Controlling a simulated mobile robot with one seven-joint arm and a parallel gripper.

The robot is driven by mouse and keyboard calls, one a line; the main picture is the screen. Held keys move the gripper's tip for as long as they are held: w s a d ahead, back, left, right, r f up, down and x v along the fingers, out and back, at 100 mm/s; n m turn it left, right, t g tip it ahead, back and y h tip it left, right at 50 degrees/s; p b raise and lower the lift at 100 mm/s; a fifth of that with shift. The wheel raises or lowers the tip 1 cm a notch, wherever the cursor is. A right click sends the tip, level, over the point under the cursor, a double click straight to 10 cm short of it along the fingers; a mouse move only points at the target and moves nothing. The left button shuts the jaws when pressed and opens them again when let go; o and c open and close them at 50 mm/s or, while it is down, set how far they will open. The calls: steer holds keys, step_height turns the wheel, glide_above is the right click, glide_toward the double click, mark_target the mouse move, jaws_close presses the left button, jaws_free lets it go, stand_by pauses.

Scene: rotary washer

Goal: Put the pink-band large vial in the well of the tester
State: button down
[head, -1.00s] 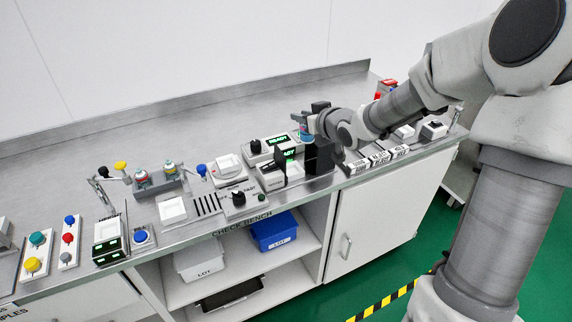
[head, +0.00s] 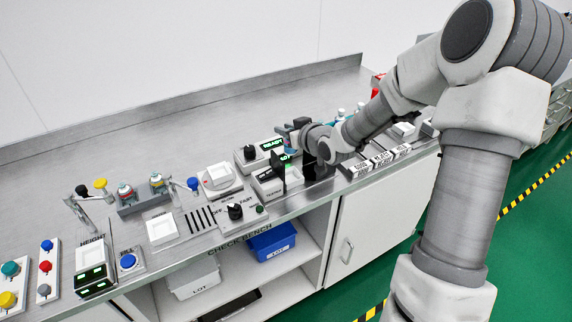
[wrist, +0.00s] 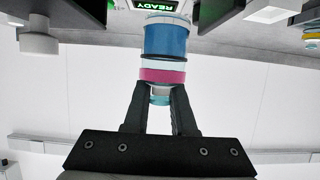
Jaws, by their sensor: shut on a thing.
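The pink-band large vial (wrist: 163,76) is in my gripper (wrist: 160,98) in the wrist view. It has a blue body, a white stripe, a pink band and a teal end between the fingers. My gripper is shut on that end. In the head view my gripper (head: 291,138) is over the bench beside a box with a green READY screen (head: 271,144), which I take as the tester. In the wrist view the READY screen (wrist: 158,5) shows upside down just beyond the vial's far end. The well cannot be made out.
A box with a black knob (head: 235,211) and a white-topped device (head: 218,176) stand left of my gripper. Labelled blocks (head: 380,158) lie to its right. A rack with small vials (head: 142,196) is farther left. The back of the bench is clear.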

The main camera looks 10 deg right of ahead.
step_height(320, 180, down, 10)
steer(key=shift+f+b, duration=0.15)
steer(key=shift+b, duration=0.3)
steer(key=c, duration=1)
jaws_free()
steer(key=v, duration=1.2)
steer(key=shift+p, duration=0.35)
